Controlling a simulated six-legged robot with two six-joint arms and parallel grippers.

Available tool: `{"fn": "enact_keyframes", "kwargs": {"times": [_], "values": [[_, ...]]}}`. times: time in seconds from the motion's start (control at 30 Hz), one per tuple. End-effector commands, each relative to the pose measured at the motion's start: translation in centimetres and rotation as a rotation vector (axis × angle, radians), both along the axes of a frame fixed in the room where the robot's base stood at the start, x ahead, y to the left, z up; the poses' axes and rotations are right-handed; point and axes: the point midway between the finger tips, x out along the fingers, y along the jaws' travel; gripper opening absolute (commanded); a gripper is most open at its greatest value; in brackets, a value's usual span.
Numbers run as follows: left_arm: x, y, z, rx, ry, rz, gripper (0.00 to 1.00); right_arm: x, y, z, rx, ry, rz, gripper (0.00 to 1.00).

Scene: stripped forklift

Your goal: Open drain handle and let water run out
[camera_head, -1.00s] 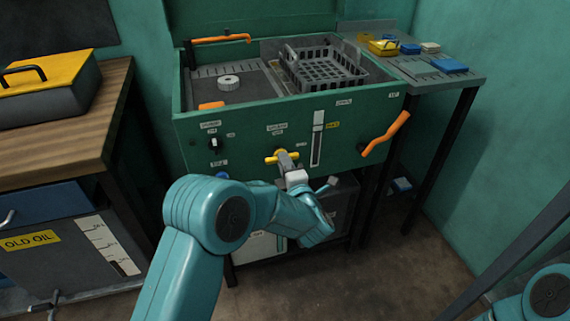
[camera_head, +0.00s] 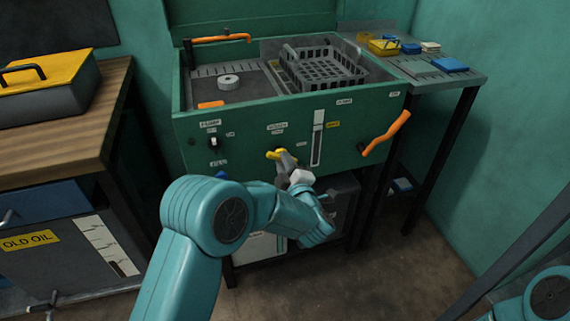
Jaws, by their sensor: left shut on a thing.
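The yellow drain handle (camera_head: 274,154) is on the front of the green wash basin (camera_head: 235,134), below its middle label. My left gripper (camera_head: 286,160) is shut on the handle and partly hides it. The handle now shows as a short yellow piece tilted up to the left of the gripper. No running water shows; the area below the handle is partly hidden by my left arm. My right gripper is out of view; only part of my right arm shows at the bottom right.
A grey basket (camera_head: 322,66) and a white round part (camera_head: 229,82) are in the basin. An orange crank (camera_head: 386,134) sticks out at the front right. A wooden bench (camera_head: 110,95) stands at the left. A side shelf (camera_head: 425,72) holds small coloured items. Bare floor lies at the right.

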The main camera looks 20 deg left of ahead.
Motion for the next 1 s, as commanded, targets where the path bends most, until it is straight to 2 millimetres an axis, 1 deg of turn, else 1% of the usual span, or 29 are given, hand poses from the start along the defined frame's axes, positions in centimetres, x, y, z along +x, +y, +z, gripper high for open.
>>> {"fn": "enact_keyframes", "kwargs": {"times": [0.6,1.0], "values": [[-0.1,0.0,0.0,0.484,0.332,-0.001,0.00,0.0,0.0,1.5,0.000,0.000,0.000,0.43],[-0.1,-0.1,-0.1,0.750,0.511,-0.004,0.00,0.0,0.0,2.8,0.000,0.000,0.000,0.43]]}}
